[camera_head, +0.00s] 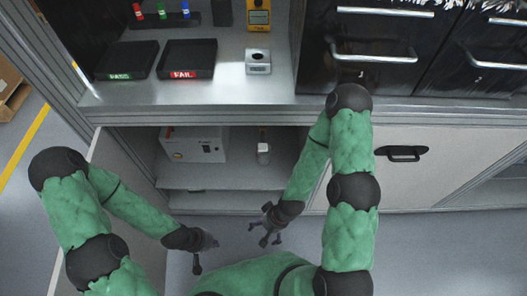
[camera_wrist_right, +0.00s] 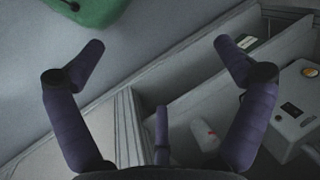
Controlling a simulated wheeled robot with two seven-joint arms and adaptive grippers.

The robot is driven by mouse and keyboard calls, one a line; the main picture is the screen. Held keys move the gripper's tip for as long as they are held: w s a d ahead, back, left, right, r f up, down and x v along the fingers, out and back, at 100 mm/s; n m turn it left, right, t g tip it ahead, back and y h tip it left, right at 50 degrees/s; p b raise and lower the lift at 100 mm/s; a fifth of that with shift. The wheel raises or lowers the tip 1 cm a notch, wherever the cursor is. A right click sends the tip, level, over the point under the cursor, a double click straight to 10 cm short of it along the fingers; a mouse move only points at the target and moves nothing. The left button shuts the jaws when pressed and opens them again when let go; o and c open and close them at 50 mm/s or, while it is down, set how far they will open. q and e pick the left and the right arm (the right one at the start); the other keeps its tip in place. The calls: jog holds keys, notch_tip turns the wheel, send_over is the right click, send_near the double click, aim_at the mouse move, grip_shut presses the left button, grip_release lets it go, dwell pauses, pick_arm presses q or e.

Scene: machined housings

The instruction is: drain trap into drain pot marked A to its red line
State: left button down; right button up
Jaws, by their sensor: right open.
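My right gripper (camera_head: 270,238) is open and empty in front of the open cupboard in the head view. In the right wrist view its two fingers (camera_wrist_right: 158,45) stand wide apart with nothing between them. My left gripper (camera_head: 207,260) is lower left of it, its fingers spread and empty. A small white container (camera_head: 263,154) stands inside the cupboard, right of a white box. I cannot make out a letter A or tell which piece is the trap.
The white box (camera_head: 195,145) stands in the cupboard; its door (camera_head: 120,190) is open at left. On the bench above are a PASS tray (camera_head: 126,60), a FAIL tray (camera_head: 187,58), a metal block (camera_head: 258,62) and a yellow meter (camera_head: 258,14). Black drawers (camera_head: 362,75) stand at right.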

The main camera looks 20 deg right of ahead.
jog(key=shift+c, duration=0.3)
jog(key=c, duration=0.5)
jog(key=shift+w, duration=0.35)
jog(key=c, duration=0.4)
jog(key=w+t, duration=0.1)
jog(key=w, duration=0.1)
jog(key=w+t, duration=0.1)
jog(key=w+h, duration=0.1)
jog(key=w, duration=0.1)
jog(key=shift+w+d+r+t, duration=0.25)
jog(key=shift+w+r+t, duration=0.05)
jog(key=shift+r+t, duration=0.1)
grip_shut()
jog(key=w+d+r+t+h, duration=0.1)
jog(key=w+r+t+h, duration=0.2)
jog(key=w+r+t, duration=0.2)
jog(key=w+d+r+t+h, duration=0.2)
jog(key=w+r+t+h, duration=0.2)
jog(key=w+r+t, duration=0.2)
jog(key=shift+w+d+r+m, duration=0.35)
jog(key=shift+w+r, duration=0.9)
jog(key=shift+r, duration=1.05)
